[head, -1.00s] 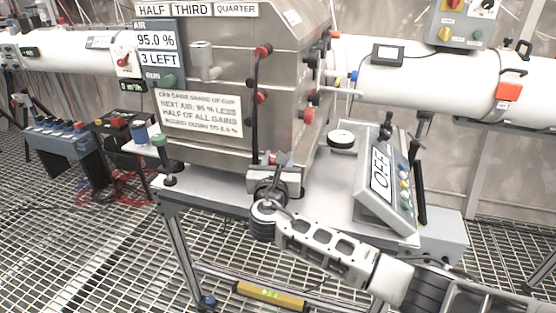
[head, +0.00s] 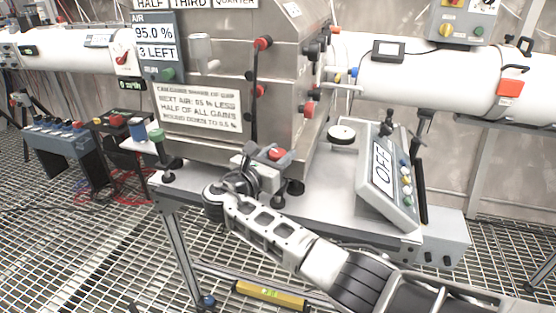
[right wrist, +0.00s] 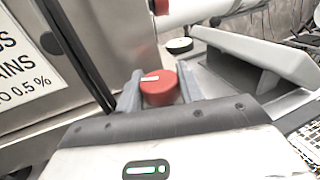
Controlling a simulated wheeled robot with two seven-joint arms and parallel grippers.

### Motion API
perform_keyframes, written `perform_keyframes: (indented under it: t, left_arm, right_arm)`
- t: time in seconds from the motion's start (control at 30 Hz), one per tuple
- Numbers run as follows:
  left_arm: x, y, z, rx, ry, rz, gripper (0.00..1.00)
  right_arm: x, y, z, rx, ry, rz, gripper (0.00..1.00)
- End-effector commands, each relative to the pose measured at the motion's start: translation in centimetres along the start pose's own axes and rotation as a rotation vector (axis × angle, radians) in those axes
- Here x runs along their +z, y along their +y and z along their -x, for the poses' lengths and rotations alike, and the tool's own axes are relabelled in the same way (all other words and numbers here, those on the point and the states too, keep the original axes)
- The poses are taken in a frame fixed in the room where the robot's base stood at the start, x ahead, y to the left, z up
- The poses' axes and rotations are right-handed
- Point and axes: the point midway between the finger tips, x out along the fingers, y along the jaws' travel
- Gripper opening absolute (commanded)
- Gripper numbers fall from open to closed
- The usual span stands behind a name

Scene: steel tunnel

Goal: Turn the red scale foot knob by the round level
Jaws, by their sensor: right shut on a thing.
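A red round knob (head: 277,153) with a pale mark on top shows at the lower front of the steel cabinet in the head view. My right gripper (head: 267,163) reaches it from the front left. In the right wrist view the red knob (right wrist: 159,88) sits between the two grey fingers, which are shut on its sides. A round white disc with a dark rim (head: 341,134), perhaps the round level, lies on the bench top behind and right of the knob. It also shows in the wrist view (right wrist: 179,45). My left gripper is not in view.
A sloped panel reading OFF (head: 389,181) stands to the right on the bench (head: 330,205). The steel cabinet (head: 215,135) with a black lever rises just behind the gripper. Bare bench top lies between knob and panel.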

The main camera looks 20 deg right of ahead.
Motion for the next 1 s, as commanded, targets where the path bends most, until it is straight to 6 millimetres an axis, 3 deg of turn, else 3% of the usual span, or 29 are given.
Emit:
perform_keyframes:
  t: [0.4,0.97,1.0]
  left_arm:
    - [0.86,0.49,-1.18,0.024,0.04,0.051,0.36]
    - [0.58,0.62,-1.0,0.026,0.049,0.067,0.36]
    - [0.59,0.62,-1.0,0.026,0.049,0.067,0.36]
  right_arm:
    - [-0.31,0.03,0.08,-0.202,0.001,0.001,0.15]
    - [-0.11,-0.06,0.03,-0.232,0.001,0.0,0.15]
    - [-0.1,-0.06,0.03,-0.232,0.001,0.0,0.48]
